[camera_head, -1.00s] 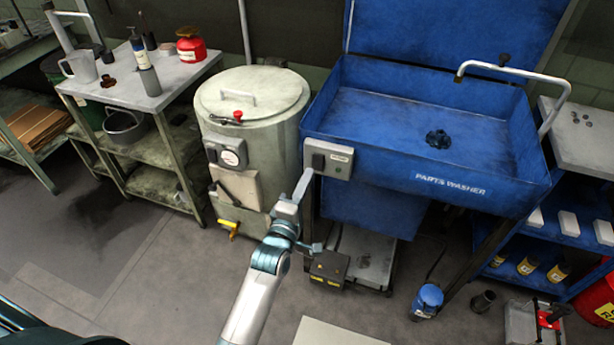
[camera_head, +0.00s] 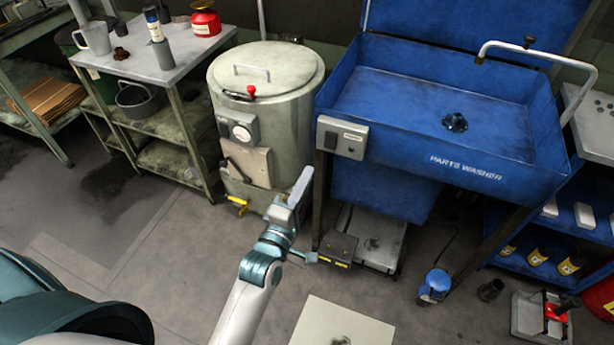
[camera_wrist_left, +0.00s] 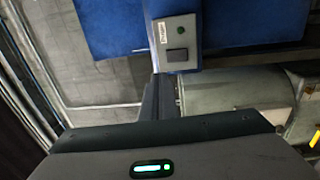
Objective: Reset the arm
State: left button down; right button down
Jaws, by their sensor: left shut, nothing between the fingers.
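My left gripper (camera_head: 299,190) is shut and empty. It points up in the head view, in front of the gap between the round tank (camera_head: 265,110) and the blue parts washer (camera_head: 440,120). The switch box (camera_head: 342,138) on the washer's left front is just above and to the right of the fingertips, and they appear apart from it. In the left wrist view, the gripper body fills the bottom, with the switch box (camera_wrist_left: 176,42) beyond it. My right gripper does not show.
A metal workbench (camera_head: 160,60) with a jug and bottles stands at the left. A foot pedal (camera_head: 338,248) lies on the floor below the washer. A pale floor panel (camera_head: 342,325) lies at the front.

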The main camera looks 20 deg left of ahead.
pick_arm(q)
jog(key=s+d+f+m+g+h, duration=0.1)
jog(key=s+f+m+g, duration=0.15)
jog(key=f, duration=0.65)
jog(key=s+d+f+m+g, duration=0.15)
jog(key=f+m, duration=0.25)
jog(key=f, duration=0.4)
jog(key=s+d+f+m+g+h, duration=0.1)
jog(key=s+f+m, duration=0.15)
jog(key=f, duration=0.65)
jog(key=s+f+m+g, duration=0.6)
jog(key=s+f+m, duration=0.5)
jog(key=s+f, duration=0.9)
notch_tip(320, 180, down, 4)
jog(key=shift+a+r+y, duration=0.15)
jog(key=shift+a+y, duration=0.15)
jog(key=shift+a, duration=0.15)
jog(key=shift+w, duration=0.1)
